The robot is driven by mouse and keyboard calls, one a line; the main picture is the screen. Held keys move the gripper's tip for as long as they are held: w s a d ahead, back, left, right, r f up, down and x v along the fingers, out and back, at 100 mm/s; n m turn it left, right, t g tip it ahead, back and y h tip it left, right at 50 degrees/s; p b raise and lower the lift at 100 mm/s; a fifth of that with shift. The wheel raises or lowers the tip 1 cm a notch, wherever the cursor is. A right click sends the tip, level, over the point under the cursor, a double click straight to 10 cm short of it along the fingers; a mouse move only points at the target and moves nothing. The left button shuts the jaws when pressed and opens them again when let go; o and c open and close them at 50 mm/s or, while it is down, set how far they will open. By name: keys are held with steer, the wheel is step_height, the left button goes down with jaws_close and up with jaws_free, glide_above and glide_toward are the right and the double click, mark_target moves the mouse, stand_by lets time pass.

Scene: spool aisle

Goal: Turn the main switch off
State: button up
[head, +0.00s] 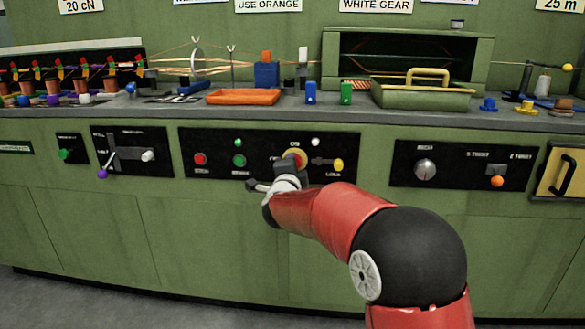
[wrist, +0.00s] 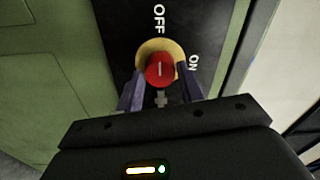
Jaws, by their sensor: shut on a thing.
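The main switch is a red knob (wrist: 160,69) on a yellow ring (wrist: 146,49), set in a black panel. In the wrist view, the word OFF stands above it and ON to its right. A short white mark on the knob's face runs up and down in this view, in line with OFF. My gripper (wrist: 161,84) is shut on the knob, one purple-grey finger at each side. In the head view, the switch (head: 296,156) is at the panel's upper middle, partly hidden by my gripper (head: 286,175).
The same panel (head: 220,175) holds a red button (head: 200,159), green buttons (head: 239,160) and a yellow knob (head: 338,165). Another panel with a grey knob (head: 425,169) is to the right. The counter above carries an orange tray (head: 243,97) and a green basket (head: 422,97).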

steer(key=shift+a+f, duration=0.1)
steer(key=o, duration=1)
steer(key=shift+s, duration=0.15)
steer(key=s, duration=0.7)
steer(key=shift+s+a+b, duration=0.1)
steer(key=shift+s+b, duration=0.2)
steer(key=shift+b, duration=0.05)
